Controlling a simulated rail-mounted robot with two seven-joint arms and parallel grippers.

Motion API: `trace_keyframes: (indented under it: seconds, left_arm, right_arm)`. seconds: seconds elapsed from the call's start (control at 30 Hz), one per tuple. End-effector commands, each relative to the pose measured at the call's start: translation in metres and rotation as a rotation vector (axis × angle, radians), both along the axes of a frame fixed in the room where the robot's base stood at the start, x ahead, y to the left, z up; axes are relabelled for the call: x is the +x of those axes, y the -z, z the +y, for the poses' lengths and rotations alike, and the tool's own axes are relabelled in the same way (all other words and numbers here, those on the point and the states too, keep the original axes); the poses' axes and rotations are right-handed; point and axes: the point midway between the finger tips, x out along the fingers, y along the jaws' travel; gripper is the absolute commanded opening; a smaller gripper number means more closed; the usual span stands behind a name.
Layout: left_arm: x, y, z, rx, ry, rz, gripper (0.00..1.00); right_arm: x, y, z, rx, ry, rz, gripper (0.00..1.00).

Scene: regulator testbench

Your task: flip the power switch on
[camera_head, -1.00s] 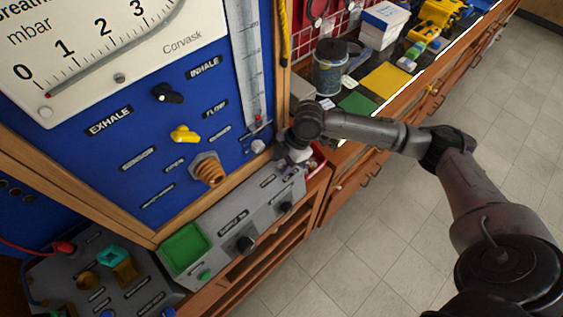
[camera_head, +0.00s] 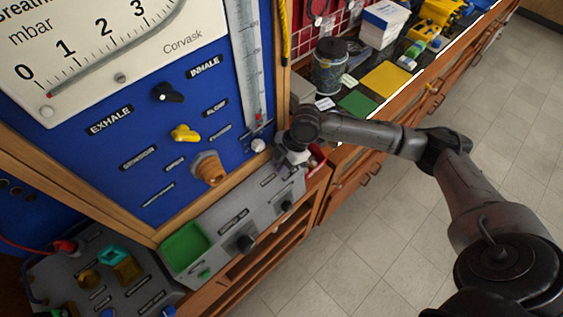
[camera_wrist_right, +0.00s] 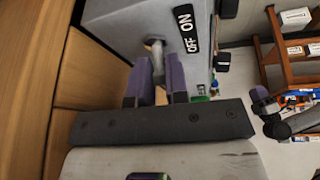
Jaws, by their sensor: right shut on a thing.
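The grey control box (camera_head: 220,217) sits below the blue panel in the head view, with a green screen and dark knobs on its face. My right gripper (camera_head: 296,158) is at the box's right end. In the right wrist view, the power switch (camera_wrist_right: 156,56) is a light grey lever on the box (camera_wrist_right: 118,14), beside a black ON/OFF label (camera_wrist_right: 187,30). The purple fingertips of my right gripper (camera_wrist_right: 156,82) are shut around the lever. The lever's lower part is between the fingers. Which way the switch is set I cannot tell. My left gripper is not in view.
The blue panel (camera_head: 215,150) with gauge and valves rises behind the box. A workbench with a dark can (camera_head: 330,68), a yellow sheet (camera_head: 386,77) and a green sheet (camera_head: 358,104) lies at the right. The floor at the right is clear.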

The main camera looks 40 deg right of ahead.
Motion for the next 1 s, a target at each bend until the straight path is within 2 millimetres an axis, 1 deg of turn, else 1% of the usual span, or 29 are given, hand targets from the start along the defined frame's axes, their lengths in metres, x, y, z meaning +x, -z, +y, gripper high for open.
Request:
trace_keyframes:
  seconds: [0.27,0.37,0.57,0.77,1.0]
  left_arm:
    - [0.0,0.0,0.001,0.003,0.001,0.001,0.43]
    - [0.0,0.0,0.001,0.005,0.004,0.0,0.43]
    - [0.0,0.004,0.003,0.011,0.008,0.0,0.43]
    - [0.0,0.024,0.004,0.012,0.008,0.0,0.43]
    - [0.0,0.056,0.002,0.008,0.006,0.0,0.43]
  right_arm:
    - [0.0,0.0,-0.001,0.022,0.0,0.002,0.0]
    - [0.0,0.0,-0.003,0.059,0.002,0.003,0.0]
    - [0.0,0.002,-0.008,0.199,0.004,0.005,0.0]
    - [0.0,0.005,-0.014,0.381,0.004,0.004,0.0]
    - [0.0,0.008,-0.021,0.581,0.002,0.003,0.0]
